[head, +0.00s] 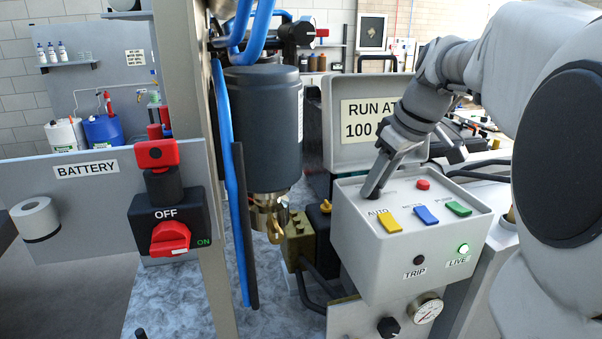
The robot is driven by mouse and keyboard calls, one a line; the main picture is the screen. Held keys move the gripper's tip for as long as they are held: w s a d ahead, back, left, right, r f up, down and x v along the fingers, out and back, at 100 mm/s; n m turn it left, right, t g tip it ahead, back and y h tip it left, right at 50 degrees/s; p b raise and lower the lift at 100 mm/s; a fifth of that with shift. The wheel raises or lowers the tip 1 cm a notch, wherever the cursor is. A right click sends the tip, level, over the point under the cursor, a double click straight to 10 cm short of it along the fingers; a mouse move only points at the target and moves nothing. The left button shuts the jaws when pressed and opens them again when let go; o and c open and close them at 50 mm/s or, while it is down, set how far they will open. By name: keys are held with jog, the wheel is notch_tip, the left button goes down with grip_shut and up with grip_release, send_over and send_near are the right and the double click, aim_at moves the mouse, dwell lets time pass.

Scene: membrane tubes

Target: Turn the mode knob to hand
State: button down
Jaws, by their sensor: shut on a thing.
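A grey control box (377,265) stands right of centre. My gripper (373,185) reaches down to the back left corner of its top face. It is shut on a small dark thing there, which looks like the mode knob. The fingers and wrist cover most of that knob, so its pointer and setting cannot be read. The word AUTO shows just in front of it. No label reading hand can be made out.
Yellow (389,226), blue (426,215) and green (458,208) switches and a red button (423,184) sit close to my gripper. A lit green LIVE lamp (463,248) is on the front. A raised lid (367,115) stands behind. A red battery switch (170,238) is far left.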

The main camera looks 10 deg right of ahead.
jog(key=c, duration=0.5)
grip_release()
jog(key=p+v, duration=0.1)
jog(key=v, duration=1.6)
jog(key=shift+s+d+r+p, duration=0.1)
jog(key=shift+s+r+p, duration=0.05)
jog(key=shift+p, duration=0.15)
